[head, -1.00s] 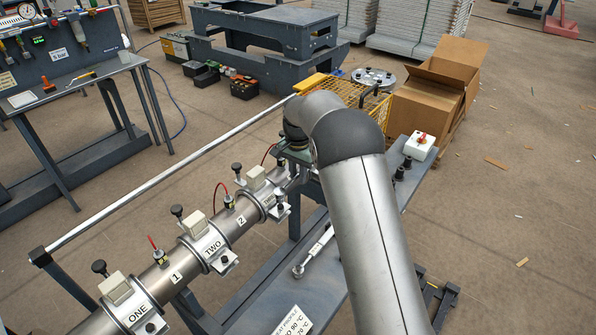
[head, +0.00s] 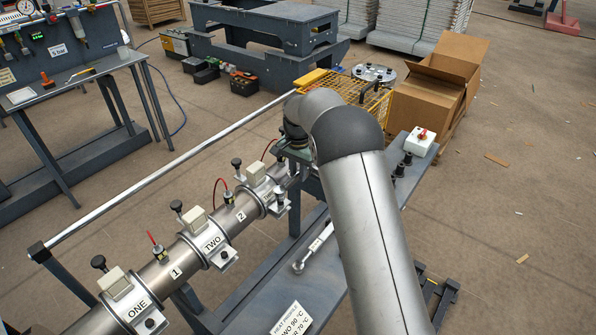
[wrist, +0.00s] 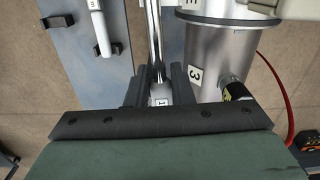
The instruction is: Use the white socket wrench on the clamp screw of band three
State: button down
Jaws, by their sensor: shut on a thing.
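In the wrist view my gripper (wrist: 160,85) is shut on a tool with a chrome shaft (wrist: 154,35) and a pale, marked part between the fingers. The shaft runs up the picture, left of the barrel and beside band three (wrist: 215,6), whose label shows only in part. Its far end is out of the wrist view. In the head view band three (head: 270,196) is the farthest visible band, with metal clamp parts (head: 281,205) on its near side. My arm hides the gripper there. I cannot tell whether the tool touches the clamp screw.
Another white-handled wrench (head: 318,241) lies in black holders on the bench (head: 255,300); it also shows in the wrist view (wrist: 99,30). A sensor with a red wire (wrist: 236,90) sits right of my fingers. Bands two (head: 213,243) and one (head: 136,306) are nearer.

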jog(key=shift+f+b, duration=0.6)
jog(key=shift+f, duration=0.6)
